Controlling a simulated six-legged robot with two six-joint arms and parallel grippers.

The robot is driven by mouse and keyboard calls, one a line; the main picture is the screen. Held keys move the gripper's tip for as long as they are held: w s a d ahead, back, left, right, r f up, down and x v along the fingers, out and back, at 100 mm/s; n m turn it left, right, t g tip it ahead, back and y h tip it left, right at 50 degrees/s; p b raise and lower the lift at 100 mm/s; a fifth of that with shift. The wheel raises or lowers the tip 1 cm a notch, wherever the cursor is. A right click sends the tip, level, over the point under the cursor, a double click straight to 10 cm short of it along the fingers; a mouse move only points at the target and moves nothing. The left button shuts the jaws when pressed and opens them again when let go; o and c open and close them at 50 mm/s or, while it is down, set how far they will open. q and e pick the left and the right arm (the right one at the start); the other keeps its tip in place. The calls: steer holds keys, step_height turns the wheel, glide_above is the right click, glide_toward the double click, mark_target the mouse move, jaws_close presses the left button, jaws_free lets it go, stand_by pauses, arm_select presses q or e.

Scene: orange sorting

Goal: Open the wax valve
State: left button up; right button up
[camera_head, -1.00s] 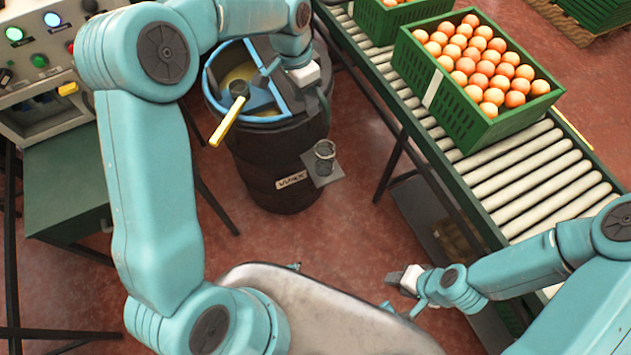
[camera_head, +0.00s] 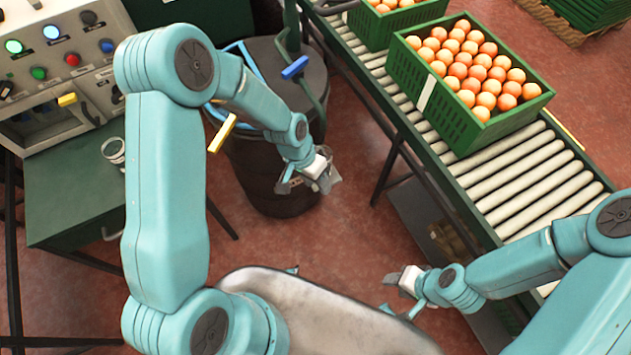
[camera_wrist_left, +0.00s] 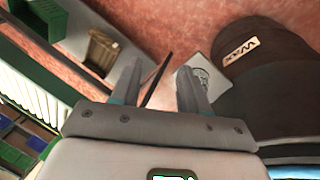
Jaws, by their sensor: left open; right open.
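The dark wax drum (camera_head: 262,165) stands behind my left arm; its WAX label (camera_wrist_left: 238,57) shows in the left wrist view. A lever with a blue handle (camera_head: 295,68) sits at the drum's top right; I cannot tell if it is the wax valve. A yellow handle (camera_head: 222,132) sticks out at the drum's left. My left gripper (camera_head: 309,184) is open and empty in front of the drum's right side. My right gripper (camera_head: 392,291) is open and empty.
A roller conveyor (camera_head: 490,180) with green crates (camera_head: 440,112) of oranges runs along the right. A control panel (camera_head: 62,60) and a green table (camera_head: 70,190) with a glass jar (camera_head: 113,150) stand at the left. Red floor lies open between drum and conveyor.

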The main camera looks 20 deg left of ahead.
arm_select(q)
steer(key=shift+s+d+f, duration=0.1)
steer(key=shift+s+f, duration=0.1)
steer(key=shift+s, duration=0.1)
